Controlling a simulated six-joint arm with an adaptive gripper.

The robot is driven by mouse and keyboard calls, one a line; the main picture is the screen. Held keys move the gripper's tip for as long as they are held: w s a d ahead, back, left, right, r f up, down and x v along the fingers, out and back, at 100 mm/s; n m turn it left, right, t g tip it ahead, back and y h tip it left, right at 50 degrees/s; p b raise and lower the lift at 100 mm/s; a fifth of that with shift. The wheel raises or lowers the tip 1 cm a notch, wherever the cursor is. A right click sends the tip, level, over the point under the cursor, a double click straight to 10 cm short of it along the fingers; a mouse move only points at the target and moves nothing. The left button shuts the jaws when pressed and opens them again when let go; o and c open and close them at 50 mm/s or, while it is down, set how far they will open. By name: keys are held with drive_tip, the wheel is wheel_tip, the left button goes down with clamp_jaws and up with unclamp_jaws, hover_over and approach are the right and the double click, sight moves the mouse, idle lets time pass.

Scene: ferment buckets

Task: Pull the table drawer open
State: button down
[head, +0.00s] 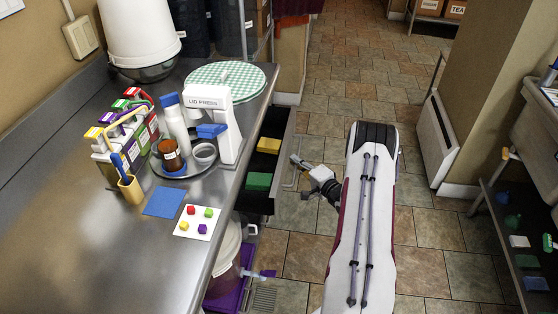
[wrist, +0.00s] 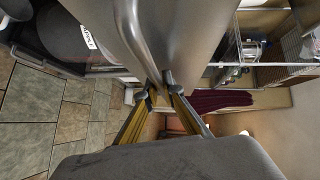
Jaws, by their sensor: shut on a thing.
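The table drawer (head: 273,165) stands pulled out from under the metal table's right side, its dark inside visible. A yellow block (head: 268,145) and a green block (head: 258,181) lie in it. My gripper (head: 296,160) is at the outer side of the drawer, level with its middle, shut on the drawer's handle (head: 287,178). In the wrist view my gripper (wrist: 158,88) has its fingertips at the end part of a curved silver handle (wrist: 142,40) in front of a grey metal face. The exact finger contact is partly hidden.
The metal tabletop (head: 110,255) holds a lid press (head: 215,120), a tray with bottles, a blue mat and a card with coloured pieces. A bucket (head: 225,255) and purple tray (head: 225,295) sit below. Tiled floor (head: 345,65) lies open beyond the drawer.

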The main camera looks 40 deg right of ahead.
drive_tip(key=s+d, duration=1.1)
drive_tip(key=c, duration=2.4)
unclamp_jaws()
drive_tip(key=shift+c, duration=0.2)
drive_tip(key=shift+s, duration=0.1)
drive_tip(key=s+r, duration=0.1)
drive_tip(key=s, duration=1)
drive_tip(key=shift+s+r, duration=0.3)
drive_tip(key=shift+a, duration=0.1)
